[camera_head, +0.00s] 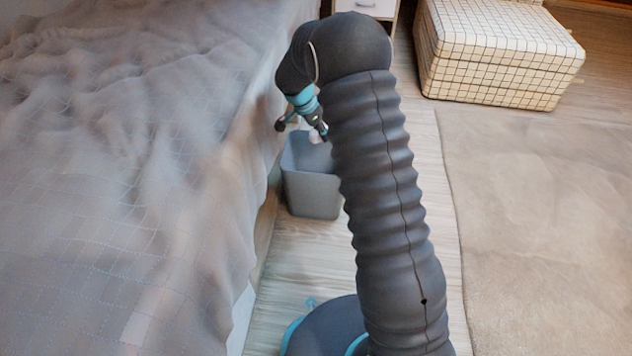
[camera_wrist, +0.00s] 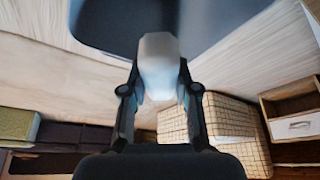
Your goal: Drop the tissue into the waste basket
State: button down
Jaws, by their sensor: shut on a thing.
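The tissue (camera_wrist: 159,62) is a small white lump between the fingers of my gripper (camera_wrist: 160,78) in the wrist view. My gripper is shut on it. In the head view, the tissue (camera_head: 317,136) shows as a small white spot at the tip of my gripper (camera_head: 303,132). The waste basket (camera_head: 313,190) is a grey, open-topped bin on the floor beside the bed. My gripper appears above its rim in the head view, with my arm hiding the basket's right side. In the wrist view, part of the basket (camera_wrist: 105,25) shows at the top, behind the tissue.
The bed (camera_head: 130,190) with a grey cover fills the left. A checkered ottoman (camera_head: 495,60) stands at the back right, near a white drawer (camera_head: 370,7). A beige rug (camera_head: 540,220) lies on the right. A narrow wood floor strip (camera_head: 310,260) runs beside the bed.

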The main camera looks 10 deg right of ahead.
jog(key=shift+f, duration=0.4)
jog(key=c, duration=0.8)
grip_release()
notch_tip(320, 180, up, 10)
